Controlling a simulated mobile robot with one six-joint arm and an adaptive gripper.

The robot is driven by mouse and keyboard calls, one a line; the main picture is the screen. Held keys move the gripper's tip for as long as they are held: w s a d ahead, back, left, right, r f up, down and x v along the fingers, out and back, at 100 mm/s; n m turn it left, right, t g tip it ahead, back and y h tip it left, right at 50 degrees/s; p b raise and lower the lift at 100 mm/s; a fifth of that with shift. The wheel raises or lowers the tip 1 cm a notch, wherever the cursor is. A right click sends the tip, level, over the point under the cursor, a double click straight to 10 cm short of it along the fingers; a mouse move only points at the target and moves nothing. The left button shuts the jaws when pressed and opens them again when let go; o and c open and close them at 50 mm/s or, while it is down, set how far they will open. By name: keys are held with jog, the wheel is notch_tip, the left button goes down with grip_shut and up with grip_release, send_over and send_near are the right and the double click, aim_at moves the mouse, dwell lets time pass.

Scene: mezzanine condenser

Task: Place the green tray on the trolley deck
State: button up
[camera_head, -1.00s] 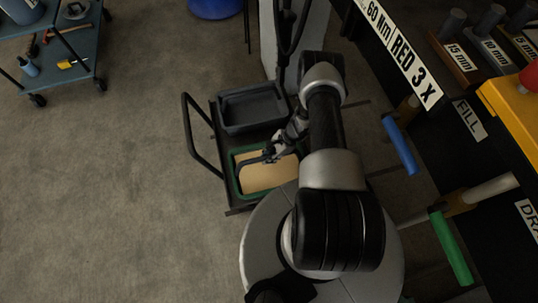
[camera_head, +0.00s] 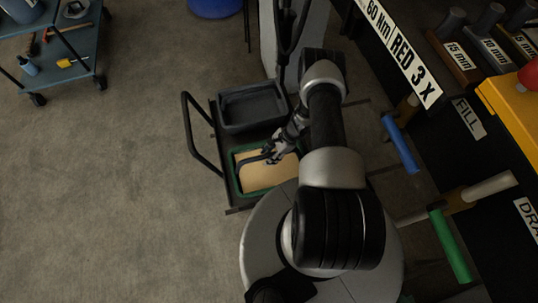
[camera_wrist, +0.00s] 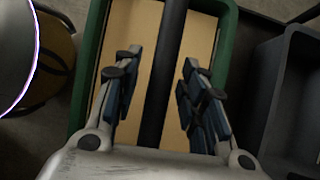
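The green tray (camera_head: 238,181) with a tan inside sits on the black trolley deck (camera_head: 237,209), in front of the dark grey bin. Its dark handle (camera_head: 248,160) arches over it. In the wrist view the handle (camera_wrist: 166,65) runs between my fingers, with a gap on either side. My gripper (camera_head: 272,156) is over the tray, and its fingers are spread apart in the wrist view (camera_wrist: 160,95). Nothing is clamped between them. The tray's right part is partly hidden by my arm and base in the head view.
The dark grey bin (camera_head: 252,109) is on the trolley behind the tray. The trolley's push handle (camera_head: 188,135) rises at left. A bench with blue (camera_head: 401,144) and green (camera_head: 451,246) handles stands at right. A blue cart (camera_head: 76,44) is far left; floor between is clear.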

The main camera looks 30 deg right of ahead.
jog(key=p+v, duration=0.3)
jog(key=v, duration=0.8)
jog(key=shift+d+r, duration=0.15)
jog(key=shift+r, duration=0.15)
jog(key=w+a+r+n+h, duration=0.1)
jog(key=w+a+r+n, duration=0.2)
jog(key=r, duration=0.9)
jog(key=w+r+n, duration=0.4)
jog(key=w+r, duration=0.1)
jog(key=r, duration=0.7)
jog(key=s+a+r+n+h, duration=0.1)
jog(key=s+a+r+n, duration=0.2)
jog(key=r, duration=0.6)
jog(key=s+a+r+n+h, duration=0.1)
jog(key=a+r+n, duration=0.3)
jog(key=r, duration=0.5)
jog(key=s+a+r+n+t+h, duration=0.1)
jog(key=s+a+r+n, duration=0.2)
jog(key=s+r, duration=0.3)
jog(key=s+a+r+n+t+h, duration=0.1)
jog(key=s+a+r+n, duration=0.3)
jog(key=s, duration=0.9)
notch_tip(320, 180, up, 3)
jog(key=shift+a+t+h, duration=0.15)
jog(key=shift+t+h, duration=0.25)
jog(key=shift+t, duration=0.1)
jog(key=shift+c, duration=0.7)
